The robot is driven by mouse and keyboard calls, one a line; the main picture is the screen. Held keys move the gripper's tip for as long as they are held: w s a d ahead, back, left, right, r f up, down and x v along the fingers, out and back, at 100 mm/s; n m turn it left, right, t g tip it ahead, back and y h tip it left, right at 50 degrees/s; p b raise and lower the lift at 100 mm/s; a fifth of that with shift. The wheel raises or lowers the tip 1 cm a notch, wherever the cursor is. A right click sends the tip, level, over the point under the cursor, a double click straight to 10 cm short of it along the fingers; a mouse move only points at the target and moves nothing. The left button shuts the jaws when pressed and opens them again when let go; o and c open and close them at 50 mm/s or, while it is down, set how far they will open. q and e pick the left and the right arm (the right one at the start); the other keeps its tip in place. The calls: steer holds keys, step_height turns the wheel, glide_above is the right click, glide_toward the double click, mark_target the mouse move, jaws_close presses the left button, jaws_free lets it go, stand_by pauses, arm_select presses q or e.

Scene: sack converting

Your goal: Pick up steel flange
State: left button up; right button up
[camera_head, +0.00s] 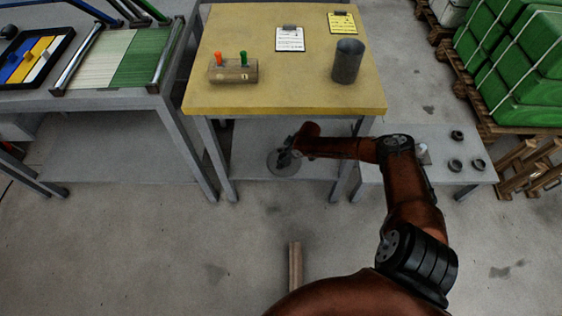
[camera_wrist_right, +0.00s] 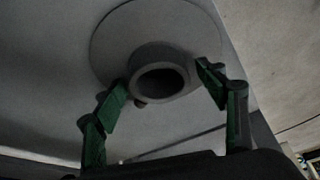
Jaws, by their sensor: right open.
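The grey steel flange (camera_head: 276,166) lies on the lower shelf under the yellow-topped table, just below its front edge. In the right wrist view the flange (camera_wrist_right: 148,56) shows as a round disc with a raised, hollow hub. My right gripper (camera_head: 288,155) is over the flange and covers part of it in the head view. In the right wrist view its two green fingers (camera_wrist_right: 163,82) are apart, one on each side of the hub, with nothing gripped. Whether they touch the hub cannot be told. My left gripper is not in view.
The yellow tabletop (camera_head: 285,98) overhangs the shelf, with legs either side. On it are a wooden block with two pegs, clipboards and a grey cup (camera_head: 347,62). A low bench (camera_head: 440,140) with several dark rings stands right. The floor in front is mostly clear.

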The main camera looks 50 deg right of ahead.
steer(key=shift+f, duration=0.1)
jaws_close()
stand_by(0.9)
steer(key=shift+w, duration=0.15)
